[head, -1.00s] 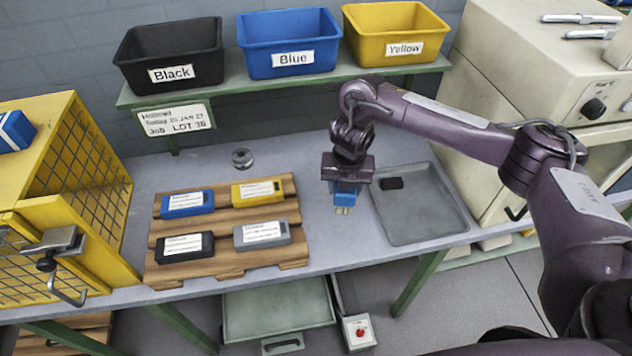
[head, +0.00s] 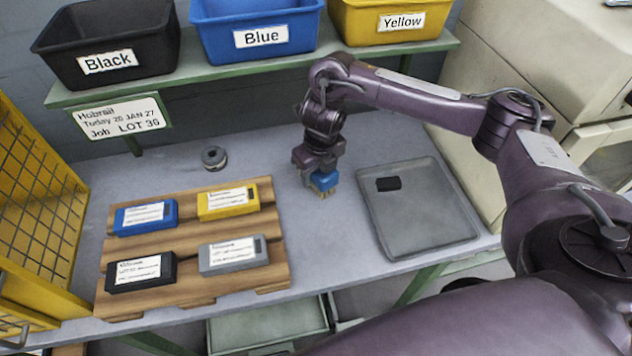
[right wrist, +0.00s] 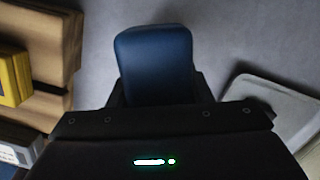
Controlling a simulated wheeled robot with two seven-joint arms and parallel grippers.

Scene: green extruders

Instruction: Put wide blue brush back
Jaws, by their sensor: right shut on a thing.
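The wide blue brush (head: 324,181) is held in my right gripper (head: 320,172), bristles pointing down, above or at the grey table between the pallet and the grey tray. Whether the bristles touch the table I cannot tell. In the right wrist view the blue brush body (right wrist: 155,62) sits between the dark fingers of my right gripper (right wrist: 160,92). My left gripper is not in view. A blue bin (head: 258,58) labelled "Blue" stands on the shelf, between a black bin (head: 112,88) and a yellow bin (head: 385,45).
A wooden pallet (head: 190,259) holds blue, yellow, black and grey labelled blocks on the left. A grey tray (head: 420,225) with a small black item (head: 388,184) lies to the right. A round metal piece (head: 214,157) sits behind the pallet. A yellow mesh cage (head: 40,200) stands at far left.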

